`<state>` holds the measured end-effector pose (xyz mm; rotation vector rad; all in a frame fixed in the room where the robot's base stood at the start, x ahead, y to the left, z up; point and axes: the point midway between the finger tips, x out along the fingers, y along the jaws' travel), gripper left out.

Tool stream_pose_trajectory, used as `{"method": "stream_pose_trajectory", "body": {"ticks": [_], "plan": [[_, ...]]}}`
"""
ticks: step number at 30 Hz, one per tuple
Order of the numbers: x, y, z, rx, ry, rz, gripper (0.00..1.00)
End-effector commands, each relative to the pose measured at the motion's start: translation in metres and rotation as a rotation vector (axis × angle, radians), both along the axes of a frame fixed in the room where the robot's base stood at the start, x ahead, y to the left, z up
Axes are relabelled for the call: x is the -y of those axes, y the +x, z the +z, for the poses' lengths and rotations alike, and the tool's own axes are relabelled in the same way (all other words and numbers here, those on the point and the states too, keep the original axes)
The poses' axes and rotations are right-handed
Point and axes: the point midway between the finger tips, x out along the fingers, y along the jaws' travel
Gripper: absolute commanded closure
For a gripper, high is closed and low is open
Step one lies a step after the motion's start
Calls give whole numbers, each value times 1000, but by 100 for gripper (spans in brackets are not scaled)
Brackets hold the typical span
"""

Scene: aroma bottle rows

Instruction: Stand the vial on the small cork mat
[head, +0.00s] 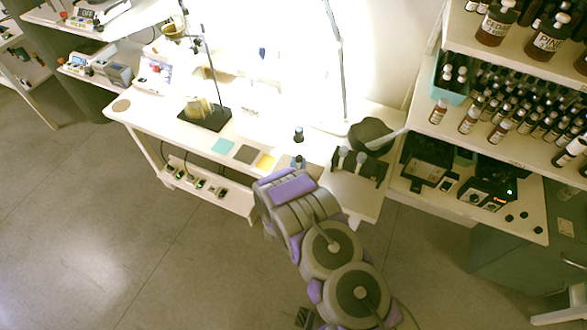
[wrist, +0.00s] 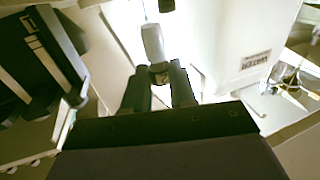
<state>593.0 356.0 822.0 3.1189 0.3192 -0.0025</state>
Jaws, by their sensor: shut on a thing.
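My gripper (wrist: 159,78) is shut on a small vial (wrist: 153,42), which has a pale grey upper part and a darker part between the fingertips. In the head view the vial (head: 297,161) shows just beyond my wrist, over the front of the white bench; my arm hides the fingers there. A small round tan mat (head: 121,105), which looks like the cork mat, lies at the bench's far left end, well left of my gripper. Its top looks bare.
A dark bottle (head: 298,134) stands on the bench behind the vial. A stand with a dark base (head: 205,117) is farther left. Bottle shelves (head: 500,70) are at right. Floor at left is clear.

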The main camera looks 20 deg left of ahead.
Motion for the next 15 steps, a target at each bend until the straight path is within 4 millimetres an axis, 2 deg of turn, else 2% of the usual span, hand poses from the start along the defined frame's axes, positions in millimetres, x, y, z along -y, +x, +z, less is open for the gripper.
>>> {"method": "stream_pose_trajectory", "body": {"ticks": [8,15], "plan": [[-19,9,-4,0,-7,-1,100],[-23,9,-39,0,-13,-1,100]]}}
